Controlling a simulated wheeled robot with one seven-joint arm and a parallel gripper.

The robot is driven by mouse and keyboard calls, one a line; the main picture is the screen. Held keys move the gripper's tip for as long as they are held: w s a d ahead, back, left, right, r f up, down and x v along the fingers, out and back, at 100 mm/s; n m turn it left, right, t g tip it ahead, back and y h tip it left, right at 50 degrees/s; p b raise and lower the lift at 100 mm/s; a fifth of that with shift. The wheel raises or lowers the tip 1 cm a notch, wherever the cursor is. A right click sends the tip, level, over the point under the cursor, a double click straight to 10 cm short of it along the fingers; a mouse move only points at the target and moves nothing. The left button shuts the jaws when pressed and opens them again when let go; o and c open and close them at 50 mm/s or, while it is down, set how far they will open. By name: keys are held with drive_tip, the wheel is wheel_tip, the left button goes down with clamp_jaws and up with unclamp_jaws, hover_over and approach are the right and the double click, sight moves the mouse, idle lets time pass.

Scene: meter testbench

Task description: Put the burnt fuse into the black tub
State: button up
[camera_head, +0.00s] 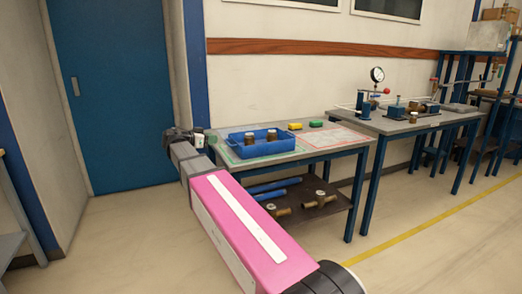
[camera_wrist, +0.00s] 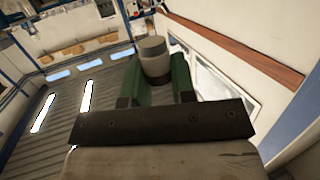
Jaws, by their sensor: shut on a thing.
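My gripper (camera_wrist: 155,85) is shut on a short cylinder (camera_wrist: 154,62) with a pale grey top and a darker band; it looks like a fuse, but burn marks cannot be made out. The green fingers stand on either side of it. In the head view my gripper (camera_head: 201,140) is at the left end of the near table, beside the blue crate and apart from it. Its held cylinder is too small to make out well there. I cannot make out a black tub in either view.
The near table (camera_head: 318,153) bears a blue crate (camera_head: 243,150) with brown, pale-topped cylinders, a yellow block (camera_head: 295,126), a green block (camera_head: 316,123) and a red-outlined sheet (camera_head: 336,137). Its lower shelf holds valves. A second bench (camera_head: 410,127) with a gauge (camera_head: 377,75) stands right. Floor is clear in front.

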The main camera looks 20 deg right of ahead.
drive_tip(key=shift+m+g+h, duration=0.3)
drive_tip(key=shift+m+g, duration=0.4)
drive_tip(key=shift+g, duration=0.2)
drive_tip(key=d+f, duration=0.2)
drive_tip(key=d, duration=0.1)
drive_tip(key=d+f, duration=0.2)
drive_tip(key=d, duration=0.2)
drive_tip(key=d+f, duration=0.2)
drive_tip(key=d, duration=0.2)
drive_tip(key=shift+w, duration=0.4)
drive_tip(key=shift+f, duration=1.9)
drive_tip(key=shift+f, duration=0.1)
drive_tip(key=o, duration=0.9)
